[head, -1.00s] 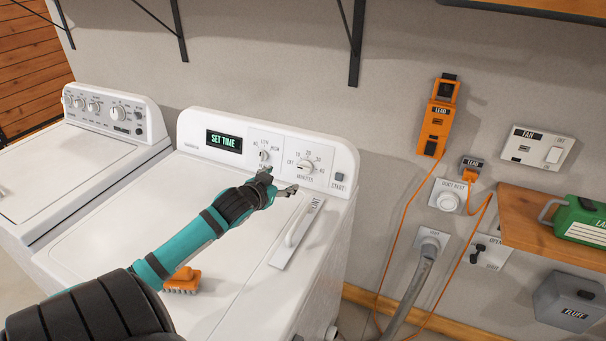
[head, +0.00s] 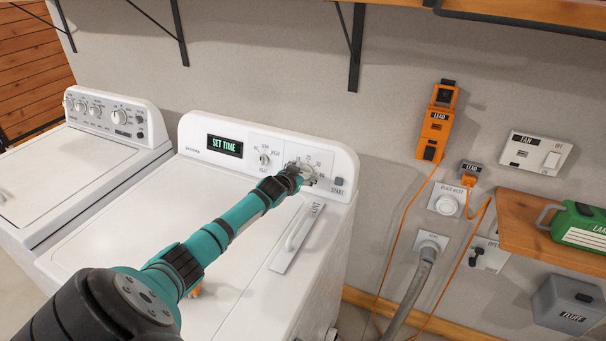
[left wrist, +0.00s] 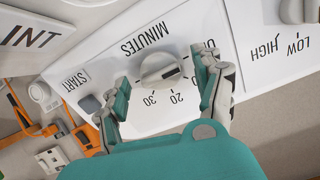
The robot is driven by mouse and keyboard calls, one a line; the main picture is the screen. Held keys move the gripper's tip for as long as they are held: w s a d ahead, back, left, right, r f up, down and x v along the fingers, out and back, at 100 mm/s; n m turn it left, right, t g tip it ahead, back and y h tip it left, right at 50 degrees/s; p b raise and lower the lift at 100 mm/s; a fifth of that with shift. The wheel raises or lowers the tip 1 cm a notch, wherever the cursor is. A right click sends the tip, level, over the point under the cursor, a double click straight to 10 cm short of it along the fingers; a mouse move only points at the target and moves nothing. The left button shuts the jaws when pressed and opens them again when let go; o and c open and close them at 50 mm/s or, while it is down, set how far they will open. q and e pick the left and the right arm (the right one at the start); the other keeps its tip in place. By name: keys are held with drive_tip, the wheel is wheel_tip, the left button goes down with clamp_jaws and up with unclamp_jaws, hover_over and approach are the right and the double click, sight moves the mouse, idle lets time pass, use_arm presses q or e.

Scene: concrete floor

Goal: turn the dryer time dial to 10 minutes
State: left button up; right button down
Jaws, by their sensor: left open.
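The dryer time dial (left wrist: 160,68) is a round light-grey knob on a white panel marked MINUTES, with 20 and 30 readable in the left wrist view. A dark mark on the knob faces right there, toward a finger that covers the nearby numbers; its exact setting cannot be told. My left gripper (left wrist: 158,76) is open, one finger on either side of the dial; contact is not clear. In the head view the left gripper (head: 301,174) is at the panel and largely hides the dial. The dryer display (head: 225,145) reads SET TIME. My right gripper is not in view.
A START button (head: 338,182) sits right of the dial, and a heat knob (head: 264,158) left of it. The lint cover (head: 297,238) with its handle lies below on the dryer top (head: 170,205).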

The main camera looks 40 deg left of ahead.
use_arm(q)
drive_tip(key=shift+w+a+f, duration=0.1)
drive_tip(key=shift+w, duration=0.15)
drive_tip(key=shift+c, duration=0.2)
drive_tip(key=c, duration=1.1)
drive_tip(key=shift+c, duration=0.2)
drive_tip(key=shift+m, duration=0.3)
drive_tip(key=m, duration=0.3)
drive_tip(key=shift+m+y, duration=0.3)
drive_tip(key=shift+m, duration=2.1)
